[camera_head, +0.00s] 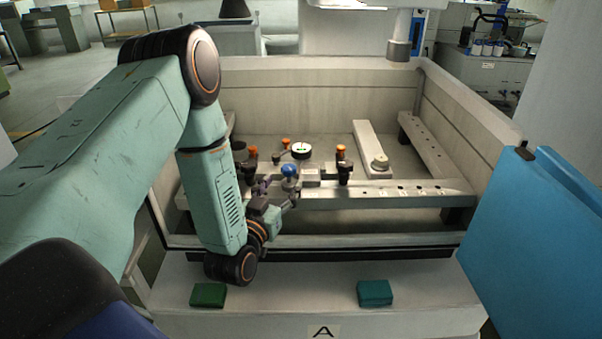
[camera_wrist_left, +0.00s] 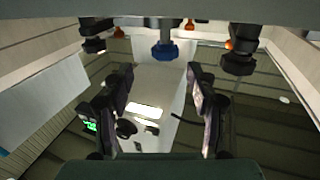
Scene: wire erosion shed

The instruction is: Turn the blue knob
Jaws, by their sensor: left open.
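The blue knob (camera_head: 289,170) sits above the pale crossbar inside the machine tank, near the middle of the head view. In the left wrist view the blue knob (camera_wrist_left: 165,50) is at the top centre, ahead of the fingers. My left gripper (camera_head: 277,192) is just in front of the knob and a little to its left. In the left wrist view my left gripper (camera_wrist_left: 160,90) has its two fingers wide apart with nothing between them, and the knob lies beyond their tips. I cannot tell from the head view whether it touches anything. My right gripper is not in view.
Black clamps with orange tops flank the knob, including a right clamp (camera_head: 343,165). A round dial gauge (camera_head: 301,150) stands behind it. The crossbar (camera_head: 400,193) spans the tank. A green block (camera_head: 208,294) and a teal block (camera_head: 375,292) lie on the front ledge.

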